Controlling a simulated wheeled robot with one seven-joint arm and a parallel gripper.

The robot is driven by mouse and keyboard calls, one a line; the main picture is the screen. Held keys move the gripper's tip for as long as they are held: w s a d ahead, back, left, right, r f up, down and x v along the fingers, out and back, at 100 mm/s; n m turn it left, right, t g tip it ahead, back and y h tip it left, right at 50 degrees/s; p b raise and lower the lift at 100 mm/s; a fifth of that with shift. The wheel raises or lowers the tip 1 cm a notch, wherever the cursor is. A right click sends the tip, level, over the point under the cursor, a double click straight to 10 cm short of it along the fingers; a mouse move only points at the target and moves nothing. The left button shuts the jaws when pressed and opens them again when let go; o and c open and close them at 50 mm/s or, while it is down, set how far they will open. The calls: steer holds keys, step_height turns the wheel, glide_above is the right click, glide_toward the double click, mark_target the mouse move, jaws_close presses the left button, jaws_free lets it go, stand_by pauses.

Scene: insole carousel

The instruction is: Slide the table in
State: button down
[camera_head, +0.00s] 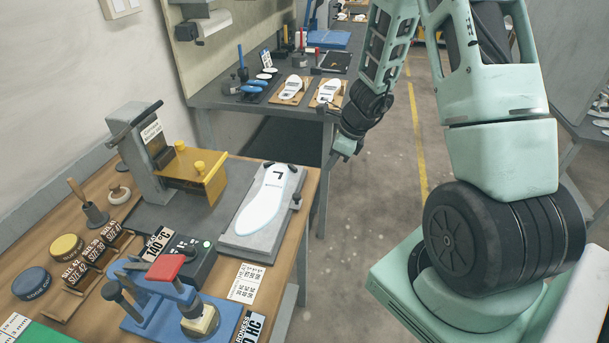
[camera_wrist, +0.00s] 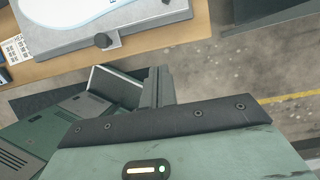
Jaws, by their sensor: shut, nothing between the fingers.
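The sliding table (camera_head: 268,241) is a grey plate on the wooden bench, drawn out to the right of the press (camera_head: 150,155). A white insole (camera_head: 265,203) marked "L" lies on it. A small dark knob (camera_head: 296,199) sits at the table's right edge. In the wrist view the grey table (camera_wrist: 155,22) is at the top, with its dark knob (camera_wrist: 103,40) on the front side. My gripper (camera_head: 340,158) hangs beyond the bench's right edge, apart from the table. In the wrist view my fingers (camera_wrist: 158,82) are together and empty, just below the bench edge in the picture.
A yellow plate (camera_head: 205,178) with knobs projects from the press. A control box (camera_head: 175,262), a blue clamp (camera_head: 165,305) and stamps stand nearer on the bench. A second bench (camera_head: 225,97) with insoles stands behind. The floor (camera_head: 385,215) right of the bench is clear.

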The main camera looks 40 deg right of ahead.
mark_target(302, 184)
steer(key=b+x, duration=0.1)
steer(key=x, duration=0.5)
steer(key=shift+w+a+p, duration=0.75)
steer(key=shift+w+a, duration=0.25)
steer(key=shift+w, duration=0.2)
steer(key=shift+w+a+f, duration=0.2)
steer(key=shift+w+a, duration=0.1)
steer(key=shift+w, duration=0.2)
